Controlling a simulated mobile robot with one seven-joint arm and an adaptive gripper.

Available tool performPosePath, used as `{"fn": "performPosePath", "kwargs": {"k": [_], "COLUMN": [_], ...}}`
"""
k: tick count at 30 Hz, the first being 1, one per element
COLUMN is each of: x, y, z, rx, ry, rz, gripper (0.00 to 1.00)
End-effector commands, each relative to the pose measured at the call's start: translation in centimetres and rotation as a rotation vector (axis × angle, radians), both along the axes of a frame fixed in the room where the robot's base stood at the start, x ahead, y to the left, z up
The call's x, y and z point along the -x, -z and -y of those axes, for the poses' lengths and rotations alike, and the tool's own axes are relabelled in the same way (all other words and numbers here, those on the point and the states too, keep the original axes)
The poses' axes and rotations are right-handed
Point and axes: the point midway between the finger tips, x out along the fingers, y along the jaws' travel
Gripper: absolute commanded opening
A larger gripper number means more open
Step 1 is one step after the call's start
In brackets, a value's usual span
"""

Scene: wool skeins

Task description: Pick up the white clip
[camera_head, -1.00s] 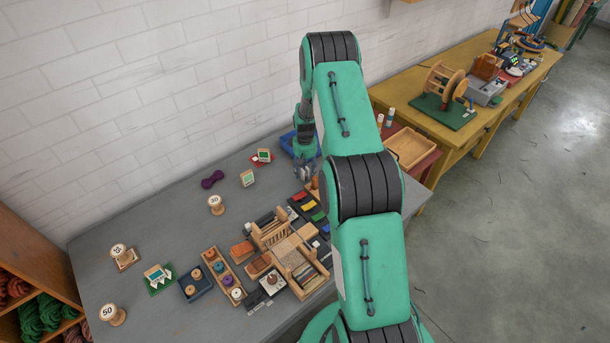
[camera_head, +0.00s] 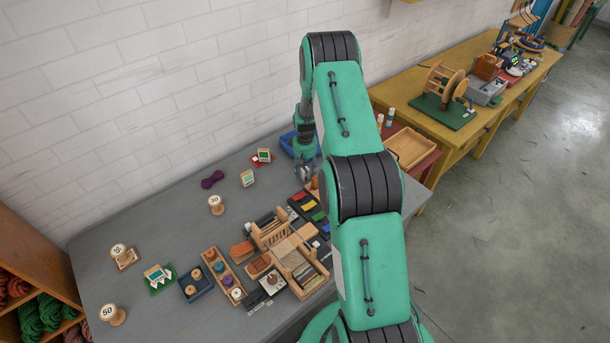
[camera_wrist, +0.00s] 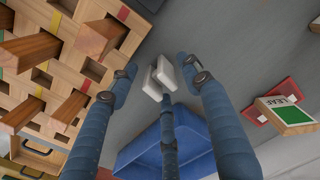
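The white clip (camera_wrist: 160,76) shows in the wrist view as a small pale piece on the grey table, between the fingers of my gripper (camera_wrist: 163,80). The fingers are spread around it, with gaps visible to the two upper fingers. The third finger reaches towards it from below, and I cannot tell whether it touches. In the head view my gripper (camera_head: 306,174) is low over the table's far right part. I cannot make out the clip there.
In the wrist view, a wooden block rack with pegs (camera_wrist: 60,60) is close on the left. A blue bin (camera_wrist: 145,152) stands below the clip. A card block marked LEAF (camera_wrist: 285,112) is on the right. Grey table (camera_wrist: 235,50) is clear above right.

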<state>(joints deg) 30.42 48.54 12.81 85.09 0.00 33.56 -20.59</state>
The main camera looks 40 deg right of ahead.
Motion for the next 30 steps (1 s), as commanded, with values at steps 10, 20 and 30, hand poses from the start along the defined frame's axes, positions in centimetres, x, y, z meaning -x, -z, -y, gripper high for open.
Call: {"fn": "performPosePath", "kwargs": {"k": [10,20,30], "x": [0.0,0.1,0.2], "y": [-0.6,-3.7,-8.5], "z": [0.0,0.1,0.1], "rx": [0.000,0.001,0.000], "ry": [0.000,0.000,0.000], "rz": [0.001,0.002,0.001], "gripper": [0.48,0.48,0.48]}}
